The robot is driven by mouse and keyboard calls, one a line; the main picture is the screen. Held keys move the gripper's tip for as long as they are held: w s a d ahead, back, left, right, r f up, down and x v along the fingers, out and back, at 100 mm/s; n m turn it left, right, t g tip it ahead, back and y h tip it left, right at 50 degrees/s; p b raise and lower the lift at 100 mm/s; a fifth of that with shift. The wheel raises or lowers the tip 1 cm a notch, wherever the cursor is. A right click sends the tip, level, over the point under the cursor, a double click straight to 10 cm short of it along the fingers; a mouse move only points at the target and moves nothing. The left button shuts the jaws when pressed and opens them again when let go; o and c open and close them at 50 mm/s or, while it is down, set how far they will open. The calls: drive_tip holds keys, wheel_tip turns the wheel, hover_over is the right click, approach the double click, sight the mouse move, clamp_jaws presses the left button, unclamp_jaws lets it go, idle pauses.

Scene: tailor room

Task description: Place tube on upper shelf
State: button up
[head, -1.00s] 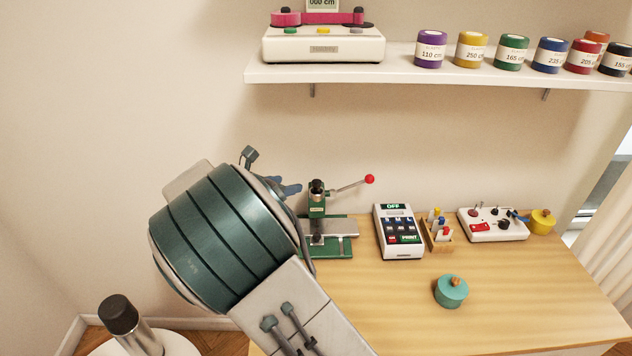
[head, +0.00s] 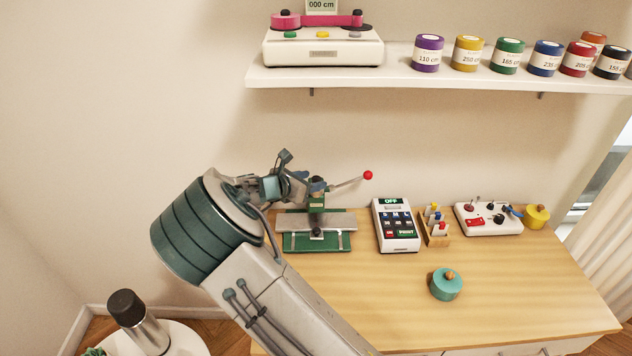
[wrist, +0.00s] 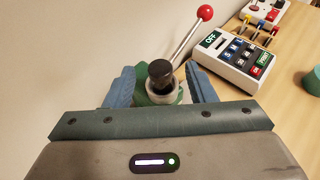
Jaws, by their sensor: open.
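My gripper (wrist: 161,84) is open. In the wrist view its two blue fingers stand either side of the black knob and pale collar on top of the green press (wrist: 158,80); I cannot tell whether they touch it. In the head view my gripper (head: 306,187) is at the top of that press (head: 316,236), hiding part of it. No thing is clearly marked as the tube. A metal cylinder with a dark cap (head: 138,320) stands on a white round surface at lower left. The upper shelf (head: 400,77) runs along the wall at upper right.
The shelf holds a white machine with a pink band (head: 322,48) and several labelled coloured spools (head: 428,54). On the wooden table are a keypad device (head: 396,225), a small peg rack (head: 434,226), a white control box (head: 488,219), a yellow pot (head: 536,217) and a teal pot (head: 446,284).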

drive_tip(key=shift+p+x, duration=0.3)
drive_tip(key=shift+x, duration=1.1)
drive_tip(key=shift+r, duration=0.1)
drive_tip(key=shift+c, duration=0.3)
drive_tip(key=c, duration=1)
clamp_jaws()
drive_tip(key=shift+r, duration=0.1)
